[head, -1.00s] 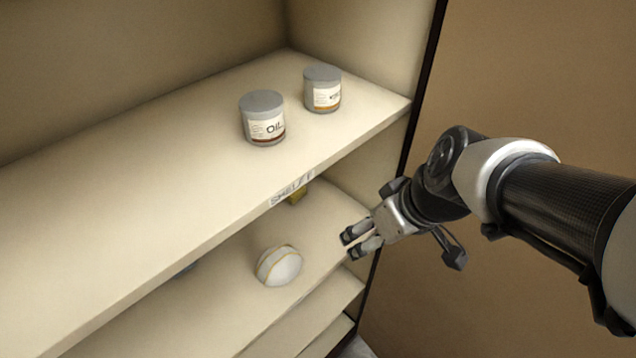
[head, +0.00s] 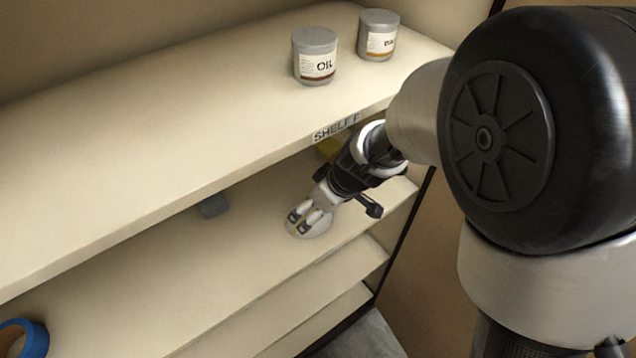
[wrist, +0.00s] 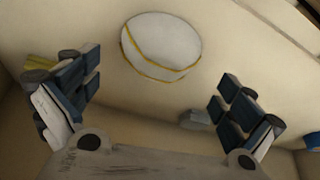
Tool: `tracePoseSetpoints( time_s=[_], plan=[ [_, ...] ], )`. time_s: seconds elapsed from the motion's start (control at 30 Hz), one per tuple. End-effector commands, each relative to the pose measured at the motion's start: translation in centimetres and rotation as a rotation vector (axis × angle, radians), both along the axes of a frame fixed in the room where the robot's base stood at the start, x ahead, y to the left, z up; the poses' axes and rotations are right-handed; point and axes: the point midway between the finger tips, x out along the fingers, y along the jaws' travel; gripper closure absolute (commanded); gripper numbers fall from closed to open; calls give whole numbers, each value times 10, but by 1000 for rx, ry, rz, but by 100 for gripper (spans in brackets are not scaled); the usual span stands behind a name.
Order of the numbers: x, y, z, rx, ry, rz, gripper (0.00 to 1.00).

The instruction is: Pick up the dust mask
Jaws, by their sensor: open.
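The dust mask (wrist: 162,46) is a white rounded shape with yellow bands. In the wrist view it lies on the light shelf surface at the top middle, ahead of and between my open fingers. In the head view the mask (head: 314,229) is mostly covered by my gripper (head: 309,218), with only its pale edge showing. My gripper, seen in the wrist view too (wrist: 165,105), has its fingers spread wide with nothing between them. Whether it touches the mask cannot be told.
The mask's shelf (head: 240,255) lies below an upper shelf labelled SHELF F (head: 336,128). Two oil tins (head: 315,57) (head: 377,36) stand above. Blue tape (head: 24,338) lies far left.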

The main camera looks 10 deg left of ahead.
Motion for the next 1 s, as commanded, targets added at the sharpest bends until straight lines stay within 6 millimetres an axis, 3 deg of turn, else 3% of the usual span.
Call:
tracePoseSetpoints(
  time_s=[0.17, 0.5, 0.8, 1.0],
  plan=[
    [2, 4, -10, 0, 0, 0, 0],
    [11, 19, -53, -1, 0, 0, 0],
    [12, 21, -54, 0, -1, 0, 1],
    [12, 20, -55, 0, 0, 0, 14]
  ],
)
